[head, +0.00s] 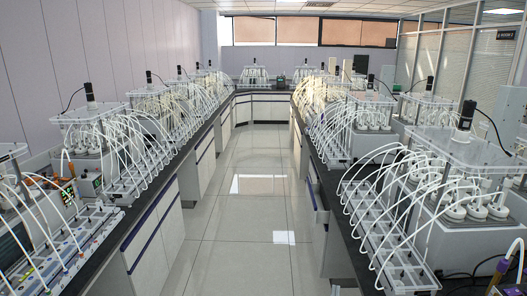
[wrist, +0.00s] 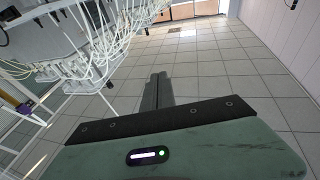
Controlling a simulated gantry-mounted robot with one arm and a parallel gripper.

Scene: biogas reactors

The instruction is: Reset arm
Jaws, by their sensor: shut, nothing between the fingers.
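My gripper (wrist: 157,78) shows in the wrist view, its two dark fingers together with nothing between them. They point away from the greenish gripper body with its small lit indicator, over the tiled floor (wrist: 225,75). The gripper is not seen in the head view.
In the head view, long dark benches run along the left (head: 150,203) and right (head: 345,240), carrying several reactor units with white tubes. A clear tiled aisle (head: 245,205) lies between. In the wrist view, tubed equipment (wrist: 85,50) is at upper left and a pale wall (wrist: 290,50) at right.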

